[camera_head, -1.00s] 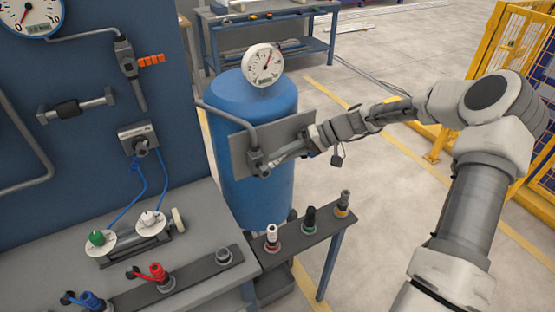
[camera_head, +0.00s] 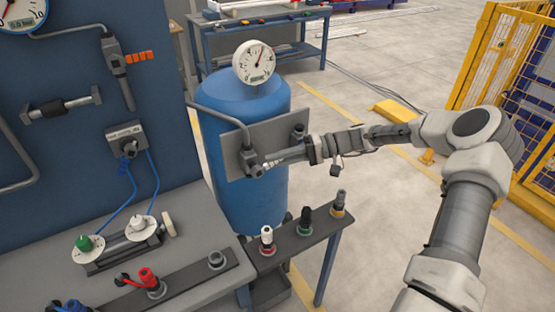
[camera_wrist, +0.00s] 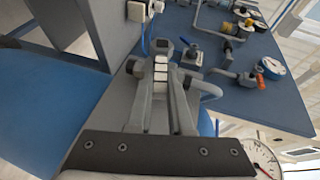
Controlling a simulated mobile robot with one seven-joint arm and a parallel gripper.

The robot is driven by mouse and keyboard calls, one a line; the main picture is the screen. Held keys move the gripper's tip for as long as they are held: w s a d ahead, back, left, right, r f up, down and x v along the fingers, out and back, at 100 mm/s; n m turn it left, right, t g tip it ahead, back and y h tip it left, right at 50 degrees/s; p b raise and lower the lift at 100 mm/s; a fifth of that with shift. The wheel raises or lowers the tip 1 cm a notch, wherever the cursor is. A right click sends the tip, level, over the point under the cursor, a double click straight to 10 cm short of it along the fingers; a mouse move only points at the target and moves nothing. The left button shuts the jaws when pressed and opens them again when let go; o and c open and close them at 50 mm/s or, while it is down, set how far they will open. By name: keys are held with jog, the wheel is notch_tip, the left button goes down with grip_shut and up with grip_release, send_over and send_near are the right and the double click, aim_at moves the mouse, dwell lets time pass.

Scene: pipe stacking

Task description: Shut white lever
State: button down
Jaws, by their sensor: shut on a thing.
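The white lever (camera_wrist: 160,76) sits between the two fingers of my gripper (camera_wrist: 160,70) in the wrist view. My gripper is shut on it. In the head view my gripper (camera_head: 273,162) reaches in from the right to the grey valve (camera_head: 250,163) on a grey plate (camera_head: 235,139) in front of the blue tank (camera_head: 245,108). The fingers hide much of the lever there, so its exact angle is hard to tell. A grey pipe (camera_head: 215,113) runs up from the valve to the left.
A round gauge (camera_head: 255,63) stands on top of the tank. A narrow shelf (camera_head: 290,245) with several connectors is below my arm. The blue panel (camera_head: 80,90) and grey bench (camera_head: 190,240) are at left. A yellow fence (camera_head: 510,95) stands at right, with open floor between.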

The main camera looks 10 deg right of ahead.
jog(key=c, duration=0.8)
grip_release()
jog(key=b+v, duration=0.1)
jog(key=v, duration=1.6)
jog(key=shift+s+d+r, duration=0.1)
jog(key=shift+d, duration=0.05)
jog(key=shift+c, duration=0.4)
